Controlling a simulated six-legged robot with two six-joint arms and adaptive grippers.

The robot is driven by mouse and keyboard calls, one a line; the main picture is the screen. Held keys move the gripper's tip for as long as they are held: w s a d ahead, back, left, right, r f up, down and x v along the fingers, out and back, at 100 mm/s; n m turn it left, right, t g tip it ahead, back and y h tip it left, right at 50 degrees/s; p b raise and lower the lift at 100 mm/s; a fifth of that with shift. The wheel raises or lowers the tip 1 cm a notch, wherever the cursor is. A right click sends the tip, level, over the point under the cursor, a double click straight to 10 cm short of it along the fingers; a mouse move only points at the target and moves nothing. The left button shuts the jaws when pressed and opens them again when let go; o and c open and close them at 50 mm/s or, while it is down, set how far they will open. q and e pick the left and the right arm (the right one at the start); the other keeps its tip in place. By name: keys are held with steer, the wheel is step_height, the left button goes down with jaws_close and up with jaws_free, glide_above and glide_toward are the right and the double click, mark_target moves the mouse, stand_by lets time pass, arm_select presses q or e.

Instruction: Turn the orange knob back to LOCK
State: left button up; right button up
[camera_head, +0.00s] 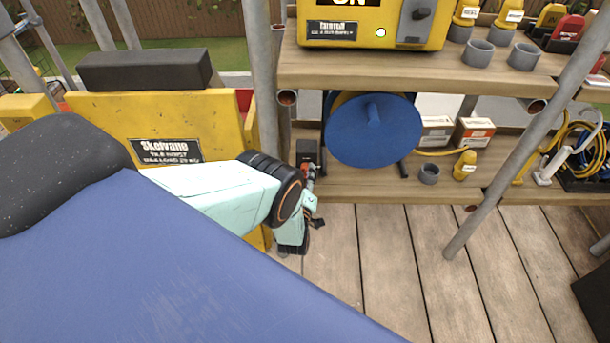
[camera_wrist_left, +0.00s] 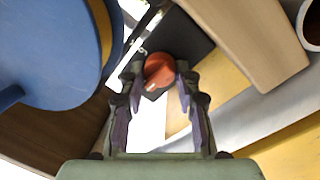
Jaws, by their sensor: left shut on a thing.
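The orange knob (camera_wrist_left: 158,70) shows round and red-orange in the left wrist view, in front of a dark box (camera_wrist_left: 184,38). A pale mark shows on its lower edge. My left gripper (camera_wrist_left: 158,78) has its two fingers on either side of the knob and is shut on it. In the head view my left gripper (camera_head: 311,205) is at the dark box (camera_head: 306,152), beside the yellow hoist housing (camera_head: 100,110); only a small red-orange part shows there. No LOCK lettering is readable. My right gripper is not in view.
A blue reel (camera_head: 375,130) stands on the lower wooden shelf (camera_head: 400,190), close right of the gripper. Grey scaffold poles (camera_head: 263,80) rise nearby. A yellow power box (camera_head: 370,25) sits on the upper shelf. The plank floor (camera_head: 400,270) below is clear.

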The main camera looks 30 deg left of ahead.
arm_select(q)
steer(key=m+b, duration=0.1)
steer(key=m, duration=0.2)
steer(key=shift+m, duration=0.4)
steer(key=m+b, duration=0.1)
steer(key=m, duration=0.3)
steer(key=shift+d+g, duration=0.1)
steer(key=shift+g, duration=0.3)
steer(key=m+b, duration=0.1)
steer(key=m, duration=0.3)
steer(key=shift+g, duration=0.3)
steer(key=shift+m+g+y+b, duration=0.3)
steer(key=shift+m+y+b, duration=0.45)
steer(key=shift+m, duration=1.35)
steer(key=o, duration=1.1)
steer(key=shift+w+r, duration=0.1)
steer(key=shift+o, duration=0.2)
steer(key=shift+d, duration=0.15)
steer(key=v, duration=1.2)
steer(key=shift+a, duration=0.2)
